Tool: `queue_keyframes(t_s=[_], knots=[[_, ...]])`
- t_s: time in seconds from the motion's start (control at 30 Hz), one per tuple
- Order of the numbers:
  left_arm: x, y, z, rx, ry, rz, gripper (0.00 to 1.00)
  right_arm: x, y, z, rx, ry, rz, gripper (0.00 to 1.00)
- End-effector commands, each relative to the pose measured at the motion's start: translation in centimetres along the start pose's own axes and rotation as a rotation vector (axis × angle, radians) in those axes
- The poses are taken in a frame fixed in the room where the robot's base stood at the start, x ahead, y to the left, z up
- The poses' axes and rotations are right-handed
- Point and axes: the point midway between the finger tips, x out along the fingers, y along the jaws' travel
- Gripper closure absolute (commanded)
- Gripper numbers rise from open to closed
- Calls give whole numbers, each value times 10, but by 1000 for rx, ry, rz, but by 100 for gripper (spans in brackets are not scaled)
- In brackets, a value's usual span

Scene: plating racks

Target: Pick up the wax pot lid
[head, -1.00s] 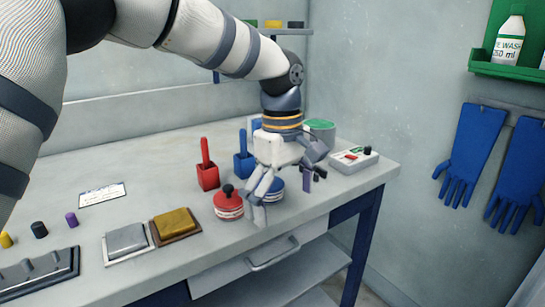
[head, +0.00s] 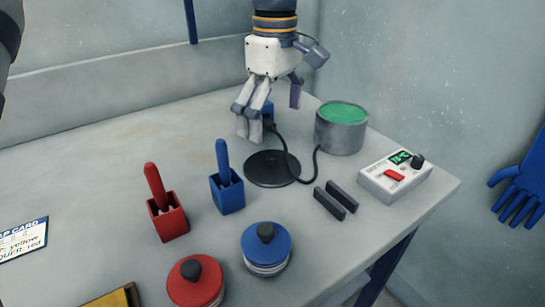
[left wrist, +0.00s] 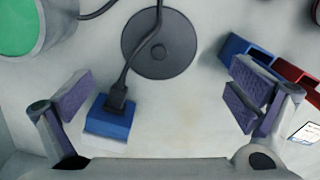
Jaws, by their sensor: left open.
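The wax pot lid, a dark round disc with a small centre knob (head: 271,169), lies flat on the table beside the wax pot (head: 341,138). The pot is a grey can with green wax showing, so it is uncovered. A dark cable crosses over the lid. My left gripper (head: 254,132) is open and empty, just behind the lid in the head view. In the left wrist view the lid (left wrist: 145,50) is ahead of the fingers, not between them, with the cable across it. A blue-and-white block with a plug (left wrist: 108,120) sits by the left-hand finger. My right gripper is not in view.
Red (head: 169,221) and blue (head: 228,194) holders with handles stand left of the lid. Red (head: 195,287) and blue (head: 257,265) lidded jars stand in front. Two dark bars (head: 335,200) and a control box (head: 393,182) lie to the right. The table's back left is clear.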

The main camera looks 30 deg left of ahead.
Motion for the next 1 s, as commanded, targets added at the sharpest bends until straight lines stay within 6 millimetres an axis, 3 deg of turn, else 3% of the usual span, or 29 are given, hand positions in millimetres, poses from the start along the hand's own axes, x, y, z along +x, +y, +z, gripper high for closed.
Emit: queue_keyframes(t_s=[0.03, 0.43, 0.73, 1.0], knots=[[13, 0, 0, 0, -5, -5, 0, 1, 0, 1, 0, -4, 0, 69], [79, 1, -6, -1, -4, -5, 0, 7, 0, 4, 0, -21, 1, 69], [86, 1, -6, -2, -1, 3, 0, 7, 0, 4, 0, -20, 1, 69], [86, 1, -6, -2, -1, 2, 61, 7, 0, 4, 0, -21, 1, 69]])
